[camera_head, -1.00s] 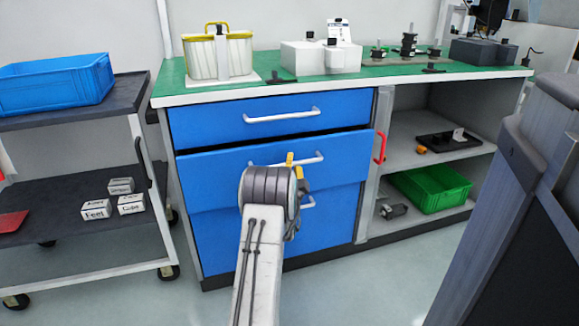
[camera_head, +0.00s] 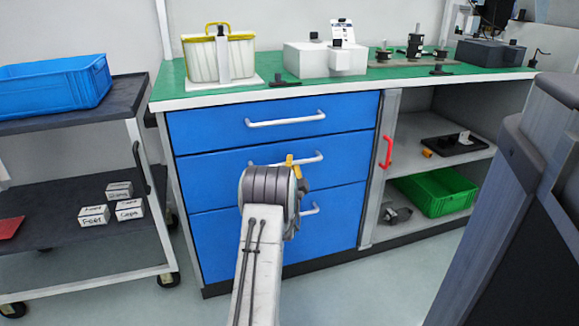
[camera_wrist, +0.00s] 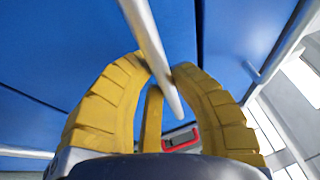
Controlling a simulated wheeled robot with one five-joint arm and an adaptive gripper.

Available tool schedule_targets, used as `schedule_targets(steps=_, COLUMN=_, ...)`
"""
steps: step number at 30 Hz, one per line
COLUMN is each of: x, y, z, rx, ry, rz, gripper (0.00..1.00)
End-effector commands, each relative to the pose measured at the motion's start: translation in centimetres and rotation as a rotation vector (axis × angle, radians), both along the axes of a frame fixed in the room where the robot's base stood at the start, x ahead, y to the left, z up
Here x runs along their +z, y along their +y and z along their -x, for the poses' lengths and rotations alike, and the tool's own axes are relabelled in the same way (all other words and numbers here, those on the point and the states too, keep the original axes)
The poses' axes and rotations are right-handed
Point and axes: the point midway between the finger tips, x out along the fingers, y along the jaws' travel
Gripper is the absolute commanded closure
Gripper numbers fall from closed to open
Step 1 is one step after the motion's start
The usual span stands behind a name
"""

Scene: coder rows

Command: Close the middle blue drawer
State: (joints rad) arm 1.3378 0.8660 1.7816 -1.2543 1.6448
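The middle blue drawer (camera_head: 225,178) sits level with the drawers above and below it, with only a thin seam around its front. Its white bar handle (camera_head: 311,159) is partly hidden behind my arm. My gripper (camera_head: 291,162) is at this handle.
The upper drawer (camera_head: 215,124) and lower drawer (camera_head: 225,240) are shut. A red handle (camera_head: 388,152) is right of the drawers, beside open shelves with a green crate (camera_head: 428,205). A dark cart (camera_head: 60,230) stands at left. The green worktop (camera_head: 290,92) carries several items.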

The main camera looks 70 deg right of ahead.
Motion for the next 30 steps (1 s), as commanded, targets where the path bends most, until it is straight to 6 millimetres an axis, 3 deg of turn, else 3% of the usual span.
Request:
schedule_targets(steps=10, x=-0.06, y=0.03, z=-0.09, rx=0.001, ry=0.003, rz=-0.001, gripper=1.0)
schedule_targets(steps=11, x=-0.07, y=0.04, z=-0.09, rx=0.001, ry=0.003, rz=-0.001, gripper=0.81)
schedule_targets(steps=20, x=-0.06, y=0.03, z=-0.03, rx=0.0, ry=0.001, rz=-0.001, gripper=0.54)
schedule_targets(steps=30, x=-0.07, y=0.17, z=0.03, rx=0.0, ry=0.001, rz=-0.001, gripper=0.53)
